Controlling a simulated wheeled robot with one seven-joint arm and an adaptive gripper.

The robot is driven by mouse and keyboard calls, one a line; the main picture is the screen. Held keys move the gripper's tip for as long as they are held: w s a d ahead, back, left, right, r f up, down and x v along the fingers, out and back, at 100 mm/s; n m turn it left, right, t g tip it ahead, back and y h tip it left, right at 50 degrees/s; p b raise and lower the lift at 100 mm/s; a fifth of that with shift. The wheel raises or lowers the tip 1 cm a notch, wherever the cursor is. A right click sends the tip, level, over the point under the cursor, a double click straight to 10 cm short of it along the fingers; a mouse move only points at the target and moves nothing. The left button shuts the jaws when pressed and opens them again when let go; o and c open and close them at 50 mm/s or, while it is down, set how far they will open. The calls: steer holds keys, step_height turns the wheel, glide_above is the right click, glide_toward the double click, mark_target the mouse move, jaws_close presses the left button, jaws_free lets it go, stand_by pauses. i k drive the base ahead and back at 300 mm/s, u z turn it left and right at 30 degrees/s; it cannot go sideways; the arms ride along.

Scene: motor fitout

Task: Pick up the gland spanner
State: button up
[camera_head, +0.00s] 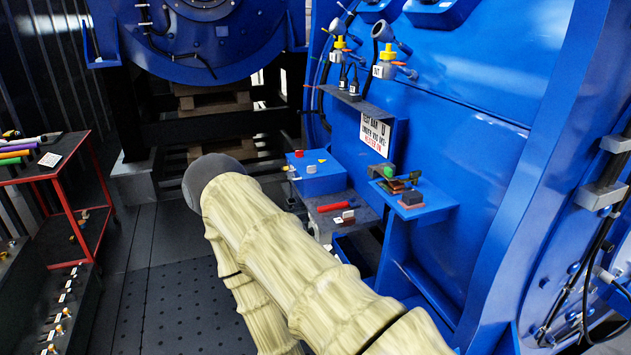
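I cannot tell for certain which thing is the gland spanner. A red bar-shaped piece (332,207) lies on a grey shelf (357,216) beside small light blocks. Several small tools (398,184) in green, orange and dark colours lie on a blue bracket shelf (430,201) to its right. Coloured rod-like tools (14,154) lie on the red trolley at the far left. My arm, in a pale cloth sleeve, fills the lower middle of the view and hides part of what is behind it. My gripper does not show.
A blue box (318,178) with small parts stands left of the bracket shelf. A big blue machine wall fills the right side, with valves (384,66) and a sign (376,133). The red trolley (86,190) stands at left. Dark floor (150,275) is clear between.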

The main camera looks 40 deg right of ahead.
mark_target(348, 202)
steer(key=k, duration=0.45)
steer(key=z, duration=1.15)
steer(key=i, duration=0.5)
steer(key=z, duration=0.05)
